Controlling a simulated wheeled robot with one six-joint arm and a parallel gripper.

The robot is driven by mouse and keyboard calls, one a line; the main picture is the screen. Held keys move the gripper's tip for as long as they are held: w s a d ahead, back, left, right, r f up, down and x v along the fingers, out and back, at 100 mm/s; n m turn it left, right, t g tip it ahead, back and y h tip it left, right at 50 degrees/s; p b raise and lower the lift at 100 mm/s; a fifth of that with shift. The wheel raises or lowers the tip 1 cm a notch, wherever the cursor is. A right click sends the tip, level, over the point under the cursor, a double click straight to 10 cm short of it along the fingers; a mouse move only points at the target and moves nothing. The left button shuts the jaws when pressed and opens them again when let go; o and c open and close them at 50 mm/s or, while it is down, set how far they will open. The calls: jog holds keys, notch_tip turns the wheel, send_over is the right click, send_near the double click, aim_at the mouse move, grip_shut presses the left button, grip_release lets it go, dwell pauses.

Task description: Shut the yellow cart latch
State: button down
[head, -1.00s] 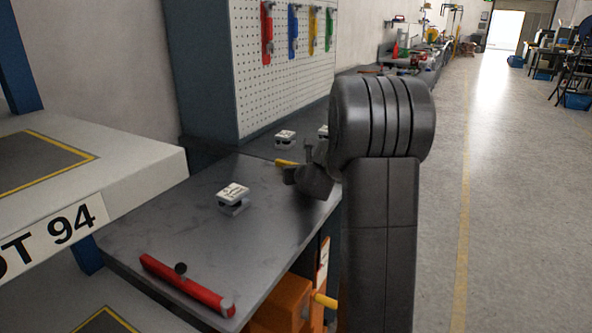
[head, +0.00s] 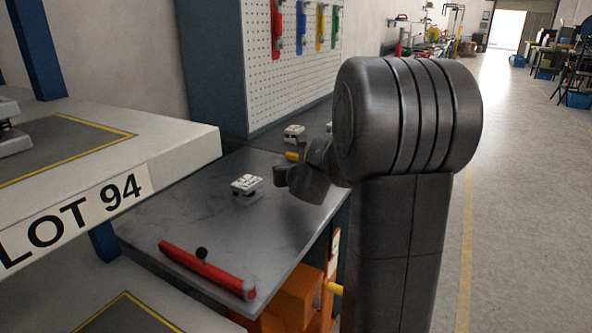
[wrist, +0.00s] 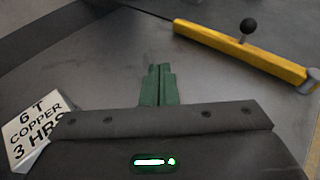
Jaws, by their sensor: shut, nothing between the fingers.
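The yellow cart latch (wrist: 235,50) shows in the wrist view as a long yellow bar with a black ball knob (wrist: 249,26) and a grey end at its right. It lies on the grey bench top at the upper right of that view. In the head view only a small yellow piece (head: 292,156) shows beside my arm, which hides what lies behind it. My gripper (wrist: 158,72) has green fingers, shut and empty. They point to the left of the yellow bar and are apart from it. In the head view my gripper (head: 283,181) is over the bench's right side.
A red bar latch (head: 225,280) with a black knob lies on the near bench edge. A white labelled block (head: 246,186) stands mid-bench; one labelled block (wrist: 36,128) shows in the wrist view. The LOT 94 shelf (head: 170,141) is at left. Orange parts (head: 292,298) sit below.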

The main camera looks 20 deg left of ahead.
jog(key=shift+s+a+r, duration=0.1)
jog(key=shift+s+r, duration=0.15)
jog(key=shift+s, duration=0.4)
jog(key=shift+s+r, duration=0.2)
jog(key=shift+s, duration=0.45)
